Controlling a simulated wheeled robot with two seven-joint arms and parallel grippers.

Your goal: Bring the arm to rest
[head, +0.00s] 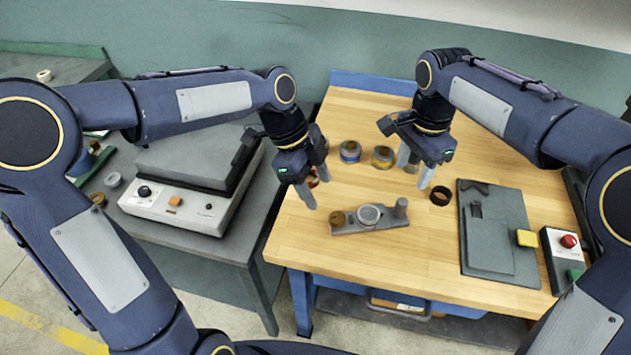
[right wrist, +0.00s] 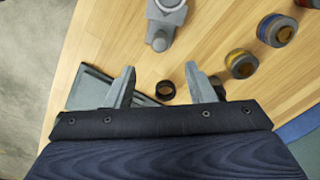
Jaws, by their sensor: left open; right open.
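My left gripper (head: 308,189) hangs at the left edge of the wooden table, left of the grey fixture, with its fingers pointing down. It is open, and I see nothing between its fingers. My right gripper (head: 414,176) hangs above the table's middle, near a black ring (head: 441,196). It is open and empty; its fingers also show in the right wrist view (right wrist: 162,88), with the black ring (right wrist: 165,90) on the table beyond them. A grey fixture (head: 376,219) with a pale ring and a brown knob lies on the table.
Two round pots, one blue-banded (head: 350,152) and one yellow-banded (head: 382,158), stand behind the fixture. A dark grey plate (head: 490,240) with a yellow block lies right, beside a red-button box (head: 560,255). A grey machine (head: 180,205) stands on the left bench.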

